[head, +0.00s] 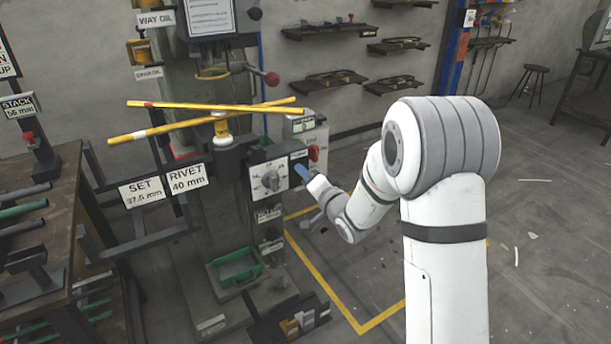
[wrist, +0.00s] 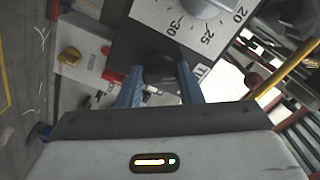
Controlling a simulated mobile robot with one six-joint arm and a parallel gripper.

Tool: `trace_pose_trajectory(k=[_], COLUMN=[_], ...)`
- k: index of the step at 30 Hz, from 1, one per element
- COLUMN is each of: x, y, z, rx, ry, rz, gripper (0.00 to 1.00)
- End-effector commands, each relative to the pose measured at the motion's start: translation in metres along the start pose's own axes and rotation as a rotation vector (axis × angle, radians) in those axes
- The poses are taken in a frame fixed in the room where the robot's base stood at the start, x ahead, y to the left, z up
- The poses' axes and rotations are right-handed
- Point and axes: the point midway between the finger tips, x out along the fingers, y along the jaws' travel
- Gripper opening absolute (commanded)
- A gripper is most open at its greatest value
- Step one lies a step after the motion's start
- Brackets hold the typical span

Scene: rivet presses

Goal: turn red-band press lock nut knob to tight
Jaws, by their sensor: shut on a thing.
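The press (head: 225,155) stands at centre left in the head view, with crossed yellow bars on top; one bar carries a red band (head: 149,104). On its front is a white dial plate with a grey dial (head: 270,181); the dial also shows at the top of the wrist view (wrist: 207,8). Beside the plate is a dark round knob (wrist: 158,68), which I take for the lock nut knob. My gripper (head: 302,173) is at the dial's right, and its blue fingers are shut around the knob in the wrist view (wrist: 160,90). The label beside the knob is mostly hidden.
A green tray (head: 237,268) is low on the press. A dark rack (head: 38,250) stands at left. The floor to the right is mostly open, with a yellow line (head: 372,323).

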Motion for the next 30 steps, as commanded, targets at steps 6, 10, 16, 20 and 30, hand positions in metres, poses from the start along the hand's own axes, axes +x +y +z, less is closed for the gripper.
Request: trace_pose_trajectory(k=[6,10,16,20,30], x=[0.0000,-0.0001,-0.0001,-0.0001,-0.0002], y=[-0.0009,-0.0011,-0.0007,-0.0003,0.0004], z=[0.0011,0.0010,0.0011,0.0014,0.0018], rx=[0.199,0.309,0.443,0.505,0.577], ry=[-0.004,-0.004,-0.004,-0.004,-0.004], rz=[0.001,0.000,0.001,0.002,0.002], gripper=[0.10,0.10,0.10,0.10,0.10])
